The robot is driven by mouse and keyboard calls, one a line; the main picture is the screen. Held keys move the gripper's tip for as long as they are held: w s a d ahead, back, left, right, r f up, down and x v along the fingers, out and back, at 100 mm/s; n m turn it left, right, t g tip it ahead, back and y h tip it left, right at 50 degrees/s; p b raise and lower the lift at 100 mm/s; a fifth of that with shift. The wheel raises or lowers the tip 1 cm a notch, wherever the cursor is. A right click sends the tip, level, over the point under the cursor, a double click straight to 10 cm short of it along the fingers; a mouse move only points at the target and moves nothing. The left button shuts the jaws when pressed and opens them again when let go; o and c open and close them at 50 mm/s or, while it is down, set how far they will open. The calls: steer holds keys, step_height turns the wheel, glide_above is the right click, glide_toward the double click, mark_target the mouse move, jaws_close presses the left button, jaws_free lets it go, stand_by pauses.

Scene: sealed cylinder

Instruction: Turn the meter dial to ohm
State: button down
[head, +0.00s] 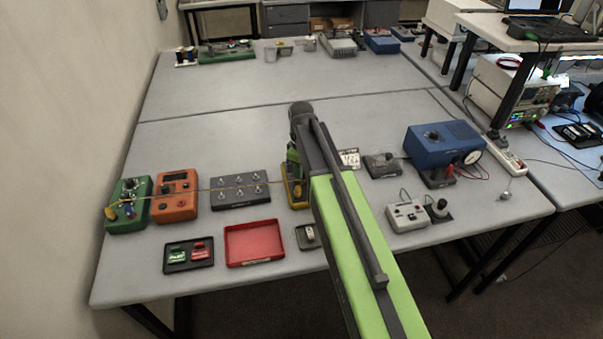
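A yellow-cased device (292,196), which looks like the meter, lies on the table behind my arm. Only its left edge and a little of its front show. Its dial and markings are hidden, so I cannot tell where the dial points. My gripper (293,172) points down at the end of my green and dark arm, over or right at the yellow case. Its fingers are mostly covered by the arm. I cannot tell whether they are open or shut, or touch the dial.
Left of the meter are a dark switch box (240,190), an orange box (175,196) and a green box (128,204). In front lie a red tray (254,243) and a dark tray (188,255). A blue box (443,143) stands right. The table behind is mostly clear.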

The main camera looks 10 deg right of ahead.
steer(key=shift+m, duration=0.4)
steer(key=m, duration=0.3)
steer(key=shift+m, duration=0.3)
steer(key=m, duration=0.3)
steer(key=shift+m, duration=0.3)
steer(key=m, duration=0.4)
steer(key=shift+d+m, duration=0.1)
steer(key=shift+m, duration=1.8)
steer(key=c, duration=1.1)
jaws_free()
